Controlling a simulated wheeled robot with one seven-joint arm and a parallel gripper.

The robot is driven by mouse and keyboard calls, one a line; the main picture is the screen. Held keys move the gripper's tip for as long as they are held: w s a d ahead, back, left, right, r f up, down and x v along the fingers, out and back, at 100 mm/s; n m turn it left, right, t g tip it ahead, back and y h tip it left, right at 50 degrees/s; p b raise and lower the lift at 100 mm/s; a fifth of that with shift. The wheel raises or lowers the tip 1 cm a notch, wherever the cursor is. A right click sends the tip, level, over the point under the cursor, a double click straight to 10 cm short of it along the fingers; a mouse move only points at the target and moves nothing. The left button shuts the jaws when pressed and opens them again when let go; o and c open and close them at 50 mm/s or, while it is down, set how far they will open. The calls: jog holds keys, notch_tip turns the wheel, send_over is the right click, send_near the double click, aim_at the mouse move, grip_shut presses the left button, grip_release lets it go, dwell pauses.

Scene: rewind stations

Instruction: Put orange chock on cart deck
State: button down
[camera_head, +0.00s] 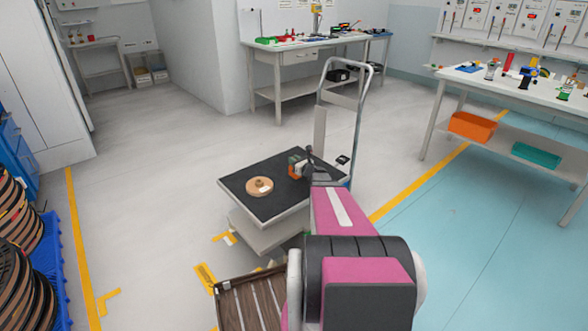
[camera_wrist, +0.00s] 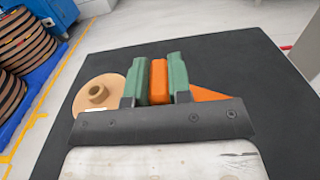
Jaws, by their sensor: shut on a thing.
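The orange chock (camera_wrist: 159,80) is between the green fingers of my gripper (camera_wrist: 159,82) in the wrist view, and a wedge-shaped orange part shows to the right of the fingers. My gripper is shut on it. In the head view the orange chock (camera_head: 294,172) and my gripper (camera_head: 297,163) are over the far right part of the black cart deck (camera_head: 262,204). Whether the chock touches the deck I cannot tell. A round tan disc with a hub (camera_head: 259,187) lies on the deck left of my gripper; it also shows in the wrist view (camera_wrist: 99,95).
The cart's grey handle (camera_head: 340,72) rises behind the deck. A slatted brown pallet (camera_head: 250,300) stands in front of the cart. Workbenches stand at the back (camera_head: 310,45) and right (camera_head: 525,88). The deck's front is bare.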

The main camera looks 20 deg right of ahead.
jog(key=shift+f, duration=2.05)
jog(key=shift+f, duration=0.1)
jog(key=c, duration=1.1)
grip_release()
jog(key=shift+o, duration=0.2)
